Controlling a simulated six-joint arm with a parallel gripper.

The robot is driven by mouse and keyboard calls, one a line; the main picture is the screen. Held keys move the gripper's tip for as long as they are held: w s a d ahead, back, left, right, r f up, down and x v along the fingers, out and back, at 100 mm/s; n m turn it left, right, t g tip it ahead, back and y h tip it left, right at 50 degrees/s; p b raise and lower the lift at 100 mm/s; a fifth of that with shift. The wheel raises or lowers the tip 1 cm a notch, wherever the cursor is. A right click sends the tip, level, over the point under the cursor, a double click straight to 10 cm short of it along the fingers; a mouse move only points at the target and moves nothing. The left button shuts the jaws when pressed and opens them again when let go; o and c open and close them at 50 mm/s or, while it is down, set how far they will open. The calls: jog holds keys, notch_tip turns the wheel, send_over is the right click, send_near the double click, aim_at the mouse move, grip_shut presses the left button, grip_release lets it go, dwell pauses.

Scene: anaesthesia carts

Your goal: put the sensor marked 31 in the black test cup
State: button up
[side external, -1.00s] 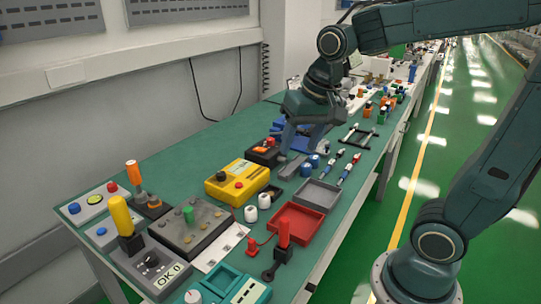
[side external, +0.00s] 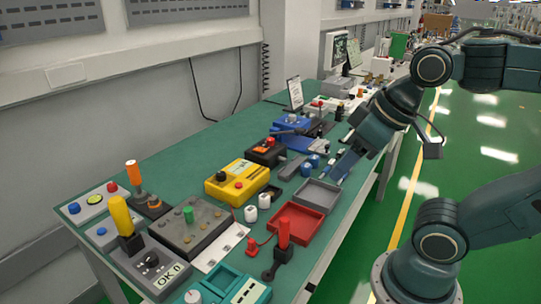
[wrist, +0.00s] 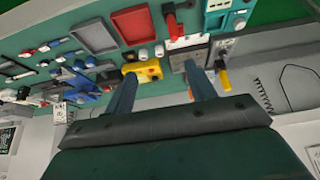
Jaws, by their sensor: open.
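My gripper (side external: 343,170) is open and empty, above the table near the grey tray. Its two fingers (wrist: 160,82) stand wide apart in the wrist view, with nothing between them. Several slim sensors (wrist: 48,47) with white bodies and coloured ends lie at the left of the wrist view. In the side view my arm hides most of that spot. The number 31 cannot be read on any of them. A small black holder (side external: 271,192) beside the yellow box may be the black test cup; I cannot tell for certain.
A grey tray (side external: 319,192) and a red tray (side external: 297,221) lie along the front edge. A yellow box (side external: 237,182), white cylinders (side external: 264,201) and blue cylinders (side external: 307,168) stand close by.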

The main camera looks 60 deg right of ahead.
jog(key=shift+w, duration=0.1)
jog(key=n+g, duration=0.6)
jog(key=n, duration=1.5)
send_over(264, 196)
notch_tip(264, 196, down, 11)
jog(key=shift+a+f, duration=0.1)
jog(key=shift+f, duration=0.05)
jog(key=shift+f, duration=0.1)
jog(key=shift+f, duration=4.2)
jog(key=shift+f, duration=2.6)
